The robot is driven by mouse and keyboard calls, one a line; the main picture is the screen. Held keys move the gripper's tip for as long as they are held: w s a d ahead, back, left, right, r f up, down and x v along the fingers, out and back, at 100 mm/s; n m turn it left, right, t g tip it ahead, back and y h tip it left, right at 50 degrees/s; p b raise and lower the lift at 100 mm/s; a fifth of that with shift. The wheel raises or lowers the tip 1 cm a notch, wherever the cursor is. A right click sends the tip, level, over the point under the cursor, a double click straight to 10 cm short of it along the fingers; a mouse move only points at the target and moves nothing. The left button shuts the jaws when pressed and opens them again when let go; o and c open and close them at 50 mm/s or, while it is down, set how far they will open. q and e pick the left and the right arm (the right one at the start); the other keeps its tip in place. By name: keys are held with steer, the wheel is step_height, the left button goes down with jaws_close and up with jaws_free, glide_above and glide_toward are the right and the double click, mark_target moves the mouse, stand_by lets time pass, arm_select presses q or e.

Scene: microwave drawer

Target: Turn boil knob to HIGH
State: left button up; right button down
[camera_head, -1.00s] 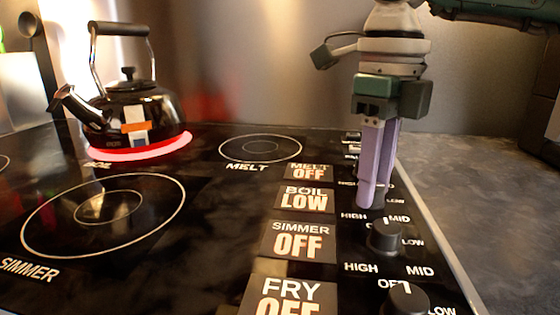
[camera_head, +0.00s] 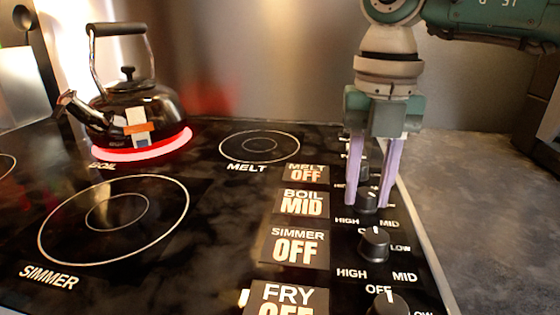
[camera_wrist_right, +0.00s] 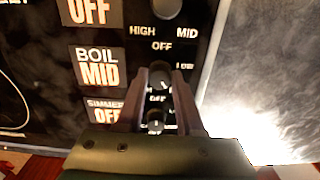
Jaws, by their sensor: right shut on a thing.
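The black boil knob (camera_head: 368,201) is in the knob column at the right side of the cooktop; it also shows in the right wrist view (camera_wrist_right: 160,76). The boil display (camera_head: 302,203) reads MID, and reads the same in the right wrist view (camera_wrist_right: 100,68). My right gripper (camera_head: 367,204) points down with its two purple fingers on either side of the boil knob, shut on it. In the right wrist view the fingers (camera_wrist_right: 160,80) straddle the knob. The fingers partly hide the knob and its markings. My left gripper is not in view.
A black kettle (camera_head: 134,115) sits on the glowing red boil burner at back left. The simmer knob (camera_head: 374,244) and fry knob (camera_head: 387,304) lie nearer than the boil knob. The simmer display (camera_head: 295,247) reads OFF. Grey counter (camera_head: 480,220) on the right is clear.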

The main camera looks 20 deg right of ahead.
steer(key=m+p, duration=0.2)
steer(key=m, duration=0.2)
steer(key=shift+r+m, duration=0.1)
steer(key=shift+m, duration=0.3)
steer(key=m+p, duration=0.2)
steer(key=m, duration=0.1)
steer(key=shift+m+p, duration=0.3)
steer(key=shift+p, duration=0.05)
steer(key=m+p, duration=0.2)
steer(key=m, duration=0.2)
steer(key=shift+p, duration=0.35)
steer(key=shift+m+p, duration=0.65)
steer(key=shift+m, duration=0.55)
steer(key=c, duration=0.5)
jaws_free()
steer(key=shift+c, duration=0.2)
